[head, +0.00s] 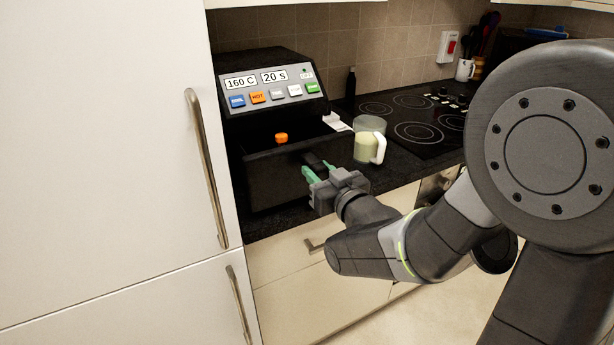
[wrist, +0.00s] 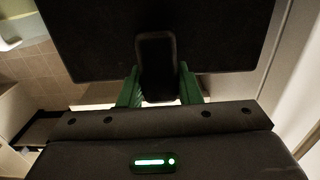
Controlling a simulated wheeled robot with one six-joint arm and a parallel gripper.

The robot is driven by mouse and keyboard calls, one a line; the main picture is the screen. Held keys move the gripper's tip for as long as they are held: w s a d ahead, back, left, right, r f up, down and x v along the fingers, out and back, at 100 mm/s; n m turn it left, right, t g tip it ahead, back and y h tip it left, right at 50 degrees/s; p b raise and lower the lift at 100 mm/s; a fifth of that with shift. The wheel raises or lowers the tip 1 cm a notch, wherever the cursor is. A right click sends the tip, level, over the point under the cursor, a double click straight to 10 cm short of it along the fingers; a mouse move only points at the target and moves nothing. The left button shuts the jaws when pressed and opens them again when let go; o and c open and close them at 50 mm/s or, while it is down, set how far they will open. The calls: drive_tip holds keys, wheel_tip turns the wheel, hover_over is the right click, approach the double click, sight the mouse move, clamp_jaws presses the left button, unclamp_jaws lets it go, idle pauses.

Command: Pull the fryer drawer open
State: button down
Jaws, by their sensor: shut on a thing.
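The black fryer (head: 272,64) stands on the counter with a panel of coloured buttons and displays reading 160 C and 20 S. Its drawer (head: 272,180) sticks out toward me, with its top open and an orange thing (head: 281,138) showing inside. My gripper (head: 314,170) is at the drawer's front, its green fingers shut on the dark handle (head: 316,160). In the wrist view, the handle (wrist: 157,62) stands between the two green fingers, in front of the dark drawer front (wrist: 90,40). The drawer's floor is hidden.
A measuring jug (head: 369,140) with a white handle stands on the counter right of the drawer. A hob (head: 412,117) lies beyond it. A tall white cupboard (head: 100,130) with a metal handle is close on the left. Cupboard fronts (head: 320,285) are below.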

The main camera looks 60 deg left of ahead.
drive_tip(key=d+b, duration=0.4)
drive_tip(key=d, duration=0.9)
drive_tip(key=shift+w, duration=0.15)
drive_tip(key=c, duration=1)
unclamp_jaws()
drive_tip(key=shift+c, duration=0.2)
drive_tip(key=shift+d, duration=0.1)
